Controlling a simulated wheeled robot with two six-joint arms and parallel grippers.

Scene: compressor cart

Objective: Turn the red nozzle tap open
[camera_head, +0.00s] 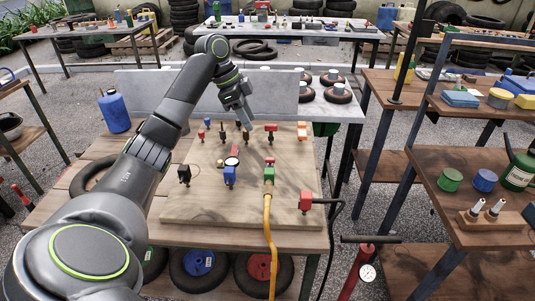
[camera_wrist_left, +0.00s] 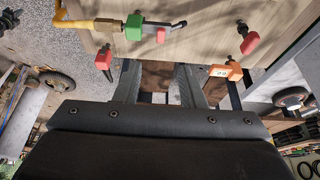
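A small red tap (camera_head: 270,161) stands on the wooden board, directly behind a green fitting (camera_head: 269,174) on a yellow hose (camera_head: 269,235). In the left wrist view, the red part (camera_wrist_left: 160,35) sits beside the green fitting (camera_wrist_left: 133,27), with a dark lever or nozzle by it. Other red blocks stand at the board's back (camera_head: 270,128) and right front corner (camera_head: 304,201); I cannot tell for sure which is the named tap. My left gripper (camera_head: 247,118) hangs above the back of the board. In the wrist view its fingers (camera_wrist_left: 158,82) are apart and empty. My right gripper is not in view.
An orange block (camera_head: 302,131) stands at the board's back right. A blue fitting (camera_head: 230,175), a black one (camera_head: 184,174) and a round gauge (camera_head: 232,160) are left of the hose. A grey panel rises behind the board. Shelves (camera_head: 480,180) stand at right.

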